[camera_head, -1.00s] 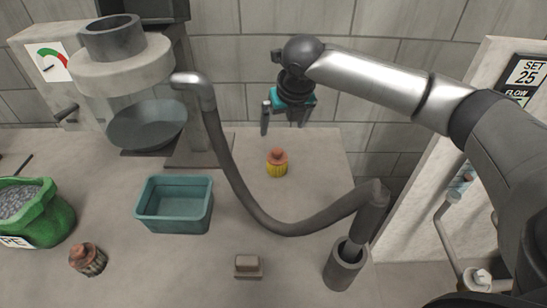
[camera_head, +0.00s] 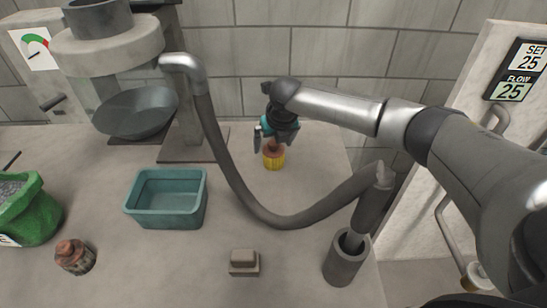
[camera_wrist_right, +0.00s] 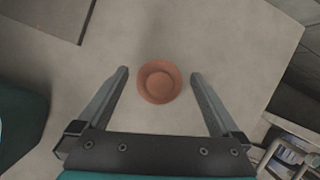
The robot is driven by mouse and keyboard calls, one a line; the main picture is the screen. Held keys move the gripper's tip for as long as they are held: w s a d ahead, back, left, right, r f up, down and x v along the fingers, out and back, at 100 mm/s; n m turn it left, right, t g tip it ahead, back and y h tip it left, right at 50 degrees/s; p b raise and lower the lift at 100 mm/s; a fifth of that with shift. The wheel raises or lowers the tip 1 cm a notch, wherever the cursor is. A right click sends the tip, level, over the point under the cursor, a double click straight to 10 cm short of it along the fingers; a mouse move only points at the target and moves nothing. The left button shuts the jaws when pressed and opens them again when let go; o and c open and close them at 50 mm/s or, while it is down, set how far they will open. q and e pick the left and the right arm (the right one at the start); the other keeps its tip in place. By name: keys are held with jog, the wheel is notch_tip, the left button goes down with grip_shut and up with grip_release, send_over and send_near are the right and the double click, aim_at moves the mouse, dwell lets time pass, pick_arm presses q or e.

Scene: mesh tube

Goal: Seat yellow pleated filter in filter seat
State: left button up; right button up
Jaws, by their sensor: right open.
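The yellow pleated filter (camera_head: 274,161) stands upright on the table behind the grey hose, with an orange-brown cap on top. In the right wrist view its round cap (camera_wrist_right: 159,82) shows from above, between and a little beyond the two fingertips. My right gripper (camera_head: 270,140) is open and empty, right above the filter and pointing down; its fingers (camera_wrist_right: 158,75) stand to either side of the cap, apart from it. My left gripper is not in view. I cannot tell for sure which part is the filter seat; a grey cylindrical holder (camera_head: 346,262) stands at the front right with the hose end over it.
A grey hose (camera_head: 246,196) loops across the table in front of the filter. A teal bin (camera_head: 166,215), a dirty brown-capped filter (camera_head: 74,257), a green sack (camera_head: 30,215) and a small block (camera_head: 243,262) stand around. A hopper machine (camera_head: 113,50) is at back left.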

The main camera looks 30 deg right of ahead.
jog(key=shift+c, duration=0.2)
jog(key=c, duration=1.3)
